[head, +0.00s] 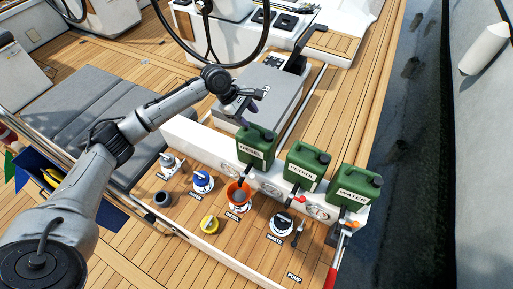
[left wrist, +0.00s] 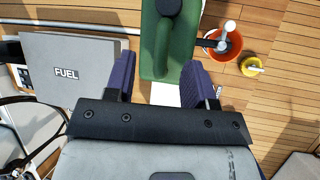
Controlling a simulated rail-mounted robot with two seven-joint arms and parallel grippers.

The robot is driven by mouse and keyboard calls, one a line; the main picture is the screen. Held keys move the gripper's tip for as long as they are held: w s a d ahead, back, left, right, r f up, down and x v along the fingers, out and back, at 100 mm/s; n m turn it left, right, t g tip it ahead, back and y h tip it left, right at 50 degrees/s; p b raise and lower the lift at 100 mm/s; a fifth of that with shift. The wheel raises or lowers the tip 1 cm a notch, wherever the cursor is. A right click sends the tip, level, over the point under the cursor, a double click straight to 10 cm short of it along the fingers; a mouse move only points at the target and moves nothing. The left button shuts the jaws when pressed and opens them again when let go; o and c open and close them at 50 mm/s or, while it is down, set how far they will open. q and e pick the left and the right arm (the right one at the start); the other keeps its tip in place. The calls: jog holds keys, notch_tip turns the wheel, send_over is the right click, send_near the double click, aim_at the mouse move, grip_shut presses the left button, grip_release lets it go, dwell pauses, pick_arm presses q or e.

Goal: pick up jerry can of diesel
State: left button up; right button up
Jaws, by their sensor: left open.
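The green diesel jerry can (head: 256,148) stands on the white ledge, leftmost of three green cans, its label reading DIESEL. My left gripper (head: 246,108) is just above and behind its top. In the left wrist view my left gripper (left wrist: 160,80) is open, with its two purple fingers apart and the jerry can (left wrist: 180,50) between and beyond them. The can's handle and dark cap show there. I cannot tell whether the fingers touch it. My right gripper does not show.
The petrol can (head: 304,166) and the water can (head: 352,188) stand close to the right. An orange funnel (head: 238,195) sits at the diesel deck filler, in front of the can. A grey box marked FUEL (left wrist: 70,70) is behind. A steering wheel hangs above.

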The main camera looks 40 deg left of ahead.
aim_at(255, 126)
pick_arm(q)
jog(key=shift+x, duration=2.9)
jog(key=shift+s, duration=0.2)
grip_shut()
jog(key=shift+f, duration=0.1)
